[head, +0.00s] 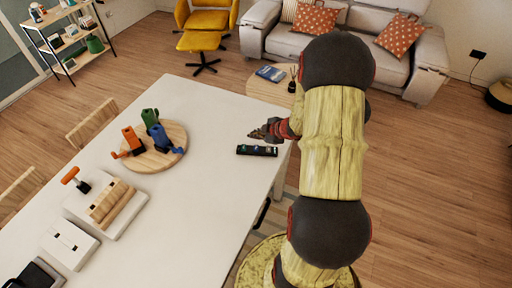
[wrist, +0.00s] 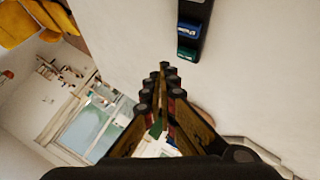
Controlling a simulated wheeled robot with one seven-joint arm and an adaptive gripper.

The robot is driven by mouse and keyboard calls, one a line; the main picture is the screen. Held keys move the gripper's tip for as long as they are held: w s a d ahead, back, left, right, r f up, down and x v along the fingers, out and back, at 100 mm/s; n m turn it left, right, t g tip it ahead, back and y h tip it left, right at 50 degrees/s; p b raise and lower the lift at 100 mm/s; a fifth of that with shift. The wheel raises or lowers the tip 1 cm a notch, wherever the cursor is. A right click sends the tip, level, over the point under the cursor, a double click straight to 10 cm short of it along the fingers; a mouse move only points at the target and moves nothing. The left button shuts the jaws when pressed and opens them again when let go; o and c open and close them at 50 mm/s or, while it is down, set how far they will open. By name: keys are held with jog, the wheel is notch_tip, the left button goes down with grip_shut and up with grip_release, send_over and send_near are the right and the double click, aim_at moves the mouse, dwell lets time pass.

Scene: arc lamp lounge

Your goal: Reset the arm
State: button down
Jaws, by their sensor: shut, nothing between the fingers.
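My gripper (head: 265,132) is at the end of my yellow and black arm, over the right edge of the white table (head: 185,225). It is shut and empty. In the wrist view the closed fingers (wrist: 166,72) point away from the camera. A black tray (head: 243,150) with small colored items lies on the table just below and beside the gripper in the head view. The tray also shows at the top of the wrist view (wrist: 196,10), with a blue and a green item in it. I cannot tell the exact height of the gripper over the table.
A round wooden board (head: 172,160) holds orange, green and blue pieces. A white block with wooden rolls (head: 112,203) and a white box (head: 70,244) stand at the near left. Chairs (head: 92,122) line the left side. A round side table (head: 262,92) and sofa (head: 345,45) are behind.

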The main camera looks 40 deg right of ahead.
dwell(0.5)
jog(key=s+d+f+m+g+h, duration=0.1)
jog(key=s+d+f+m, duration=0.1)
jog(key=s+d, duration=0.1)
jog(key=s+d+f+m+g+h, duration=0.1)
jog(key=s+d, duration=0.1)
jog(key=shift+s+f+g+h, duration=0.2)
jog(key=shift+f+g+h, duration=0.1)
jog(key=shift+f, duration=0.05)
jog(key=s+d+r+m+g+h+b, duration=0.1)
jog(key=s+r+m+g+h, duration=0.1)
jog(key=s+r+m+g, duration=0.5)
jog(key=s+a+r+t+y+b, duration=0.1)
jog(key=a+r, duration=0.4)
jog(key=a, duration=0.7)
jog(key=s+a+r+t+y+b, duration=0.1)
jog(key=s+a+r+t+b, duration=0.2)
jog(key=a, duration=0.9)
jog(key=s+a+r+t+y+b, duration=0.2)
jog(key=s+a+r+b, duration=0.2)
jog(key=a+r, duration=0.3)
jog(key=a+b, duration=0.1)
jog(key=a, duration=0.4)
jog(key=shift+s+a, duration=0.25)
jog(key=shift+d, duration=0.1)
